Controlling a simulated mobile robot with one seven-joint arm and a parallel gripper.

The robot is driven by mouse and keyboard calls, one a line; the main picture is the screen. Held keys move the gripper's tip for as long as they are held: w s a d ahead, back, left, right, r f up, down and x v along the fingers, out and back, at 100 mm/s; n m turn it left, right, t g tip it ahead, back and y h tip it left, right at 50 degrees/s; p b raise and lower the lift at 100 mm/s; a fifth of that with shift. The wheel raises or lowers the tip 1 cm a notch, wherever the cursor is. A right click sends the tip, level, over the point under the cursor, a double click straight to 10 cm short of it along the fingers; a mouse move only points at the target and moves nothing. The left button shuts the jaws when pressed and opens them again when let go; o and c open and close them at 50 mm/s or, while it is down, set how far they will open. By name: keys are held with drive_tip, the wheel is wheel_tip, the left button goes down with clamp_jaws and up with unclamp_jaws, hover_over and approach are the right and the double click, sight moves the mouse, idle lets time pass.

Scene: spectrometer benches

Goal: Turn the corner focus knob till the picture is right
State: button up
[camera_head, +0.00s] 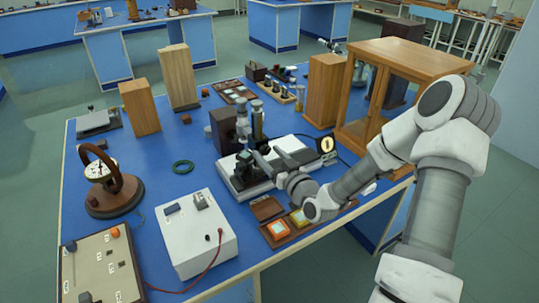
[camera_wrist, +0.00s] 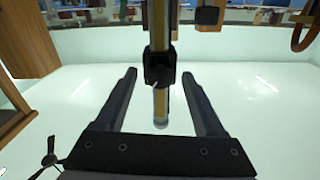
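An optical instrument with upright grey-and-brass tubes (camera_head: 257,124) and dark fittings stands on a white base (camera_head: 238,190) at the middle of the blue bench. My gripper (camera_head: 262,160) is beside its dark lower part. In the wrist view my gripper (camera_wrist: 159,78) is open, fingers wide apart. A brass tube (camera_wrist: 161,103) with a black collar (camera_wrist: 159,67) shows between the fingers, with clear space on both sides. I cannot tell which part is the corner focus knob.
A glass-fronted wooden cabinet (camera_head: 410,55) stands behind my arm. A white box (camera_head: 196,236) with a red lead is in front, left of the instrument. A small open case (camera_head: 268,208) lies near the front edge.

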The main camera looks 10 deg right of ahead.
clamp_jaws()
drive_tip(key=shift+m, duration=0.4)
drive_tip(key=m, duration=0.4)
drive_tip(key=shift+m, duration=0.4)
drive_tip(key=m, duration=0.5)
idle(0.3)
drive_tip(key=shift+o, duration=0.5)
unclamp_jaws()
